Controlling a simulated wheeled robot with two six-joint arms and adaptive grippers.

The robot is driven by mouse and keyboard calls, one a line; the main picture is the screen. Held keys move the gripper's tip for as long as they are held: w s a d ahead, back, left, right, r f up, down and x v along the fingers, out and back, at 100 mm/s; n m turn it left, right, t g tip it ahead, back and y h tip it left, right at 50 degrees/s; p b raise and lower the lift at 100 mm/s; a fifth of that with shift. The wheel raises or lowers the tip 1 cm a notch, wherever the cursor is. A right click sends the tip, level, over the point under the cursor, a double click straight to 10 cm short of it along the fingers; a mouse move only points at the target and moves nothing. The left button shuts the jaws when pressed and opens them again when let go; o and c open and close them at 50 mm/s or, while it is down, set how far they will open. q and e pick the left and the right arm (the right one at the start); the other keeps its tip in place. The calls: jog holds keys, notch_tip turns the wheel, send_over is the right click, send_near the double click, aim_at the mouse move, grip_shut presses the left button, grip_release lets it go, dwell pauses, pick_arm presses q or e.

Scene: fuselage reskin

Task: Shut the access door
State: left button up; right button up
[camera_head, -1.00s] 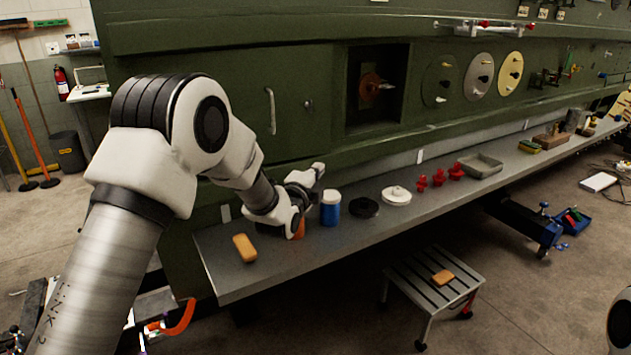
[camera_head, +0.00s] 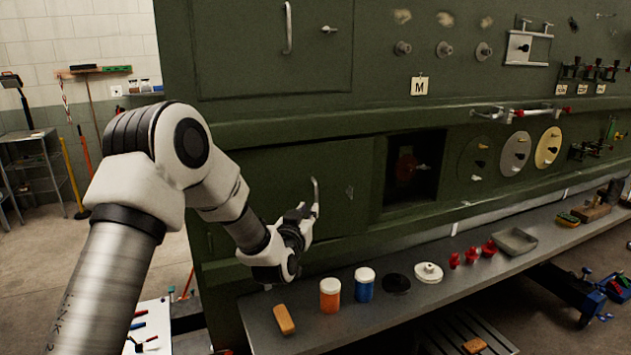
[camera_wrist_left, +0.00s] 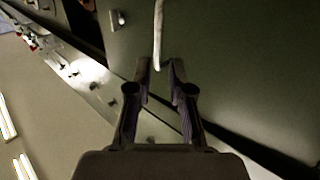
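The access door (camera_head: 270,180) is a dark green panel in the lower part of the green fuselage side, with a pale bar handle (camera_head: 316,196) and a small latch (camera_head: 350,192) to its right. I cannot tell whether it stands flush or slightly ajar. My left gripper (camera_head: 305,211) is close to the handle's lower part. In the left wrist view, the left gripper (camera_wrist_left: 159,68) is open, with the end of the handle (camera_wrist_left: 158,35) just ahead of the gap between its fingertips. I see no clear contact. The right gripper is out of view.
A grey shelf (camera_head: 265,325) below holds an orange block (camera_head: 284,319), an orange jar (camera_head: 330,296), a blue jar (camera_head: 364,286), a black disc, a white lid and red parts. A dark recess (camera_head: 427,180) opens right of the door. A step stool (camera_head: 440,347) stands below.

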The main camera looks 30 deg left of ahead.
aim_at(316, 201)
pick_arm(q)
jog(key=p+x, duration=0.3)
jog(key=x, duration=0.4)
jog(key=shift+w+f, duration=0.1)
jog(key=shift+w, duration=0.05)
jog(key=shift+w+f, duration=0.15)
jog(key=shift+w, duration=0.1)
grip_shut()
